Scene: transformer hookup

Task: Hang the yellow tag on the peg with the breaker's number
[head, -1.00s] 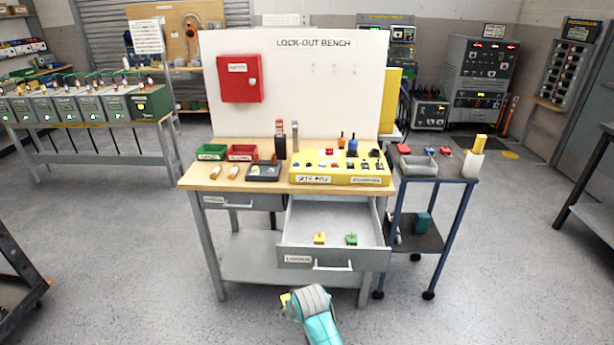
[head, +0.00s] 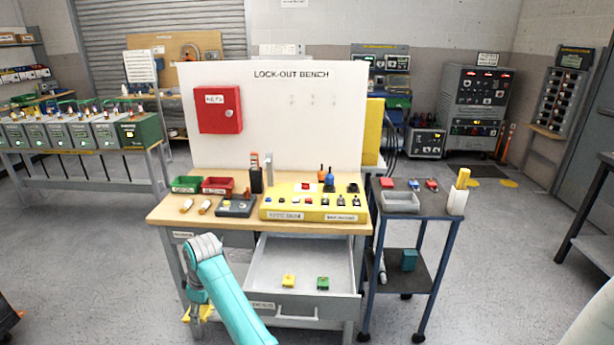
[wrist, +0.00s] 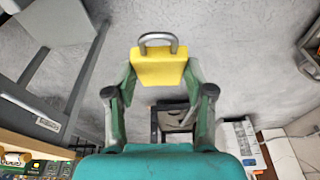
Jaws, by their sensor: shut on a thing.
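My gripper (wrist: 160,100) is shut on the yellow tag (wrist: 159,68), a yellow block with a grey loop at its top, rather like a padlock. The loop points away from the gripper and is free. In the head view the yellow tag (head: 198,313) shows low in front of the bench, left of the open drawer; the fingers are hardly visible there. Small pegs (head: 312,100) stick out of the white board (head: 270,130) titled LOCK-OUT BENCH. Their numbers are too small to read. I cannot make out the breaker's number.
The open drawer (head: 290,308) juts toward me, with a yellow and a green piece inside. On the bench top (head: 165,213) stand bins and a yellow control box (head: 310,207). A red cabinet (head: 218,110) hangs on the board. A cart (head: 430,213) stands at right.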

